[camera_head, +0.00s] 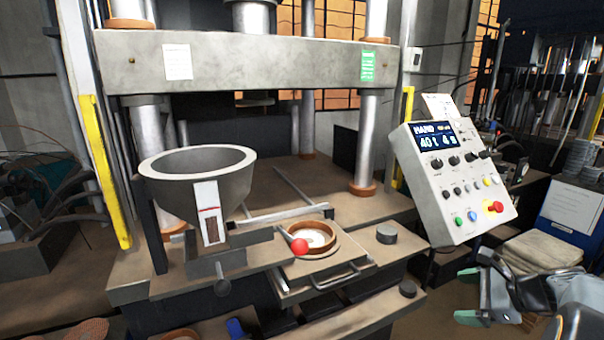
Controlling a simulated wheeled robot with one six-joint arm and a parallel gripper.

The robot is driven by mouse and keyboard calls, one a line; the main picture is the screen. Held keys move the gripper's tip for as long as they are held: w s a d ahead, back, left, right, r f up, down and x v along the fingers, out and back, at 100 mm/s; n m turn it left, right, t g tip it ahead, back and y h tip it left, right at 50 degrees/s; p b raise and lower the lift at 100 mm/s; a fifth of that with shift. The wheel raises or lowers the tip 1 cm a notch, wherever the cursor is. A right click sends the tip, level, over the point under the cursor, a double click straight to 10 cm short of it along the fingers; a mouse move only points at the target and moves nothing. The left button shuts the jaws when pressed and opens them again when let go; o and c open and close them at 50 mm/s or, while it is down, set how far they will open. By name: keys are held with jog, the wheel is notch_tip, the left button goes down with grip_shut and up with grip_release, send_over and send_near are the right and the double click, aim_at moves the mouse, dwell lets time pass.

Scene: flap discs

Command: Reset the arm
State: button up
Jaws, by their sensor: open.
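My gripper (467,295) is at the lower right of the head view, with its two teal-tipped fingers apart and pointing left. Nothing shows between the fingers. Grey and dark links of my arm are behind it at the right edge, partly cut off by the frame. The gripper is right of the press and below its control panel (455,182), apart from both in the picture.
A press with a grey hopper (200,175) stands at the left and centre. A brown ring mould (312,238) sits on its sliding plate, beside a red ball (299,246). A dark grey disc (386,233) lies right of it. Folded sacks (540,250) lie behind my gripper.

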jog(key=s+a+f+n+g+h, duration=0.1)
jog(key=s+a+n+h, duration=0.2)
jog(key=s+a+n, duration=0.3)
jog(key=s+a+f+n+g+h, duration=0.2)
jog(key=s+a+n+h, duration=0.2)
jog(key=a+n, duration=1)
jog(key=shift+s+f+n+g, duration=0.3)
jog(key=shift+s+n, duration=0.6)
jog(key=shift+n, duration=0.4)
jog(key=shift+a, duration=0.1)
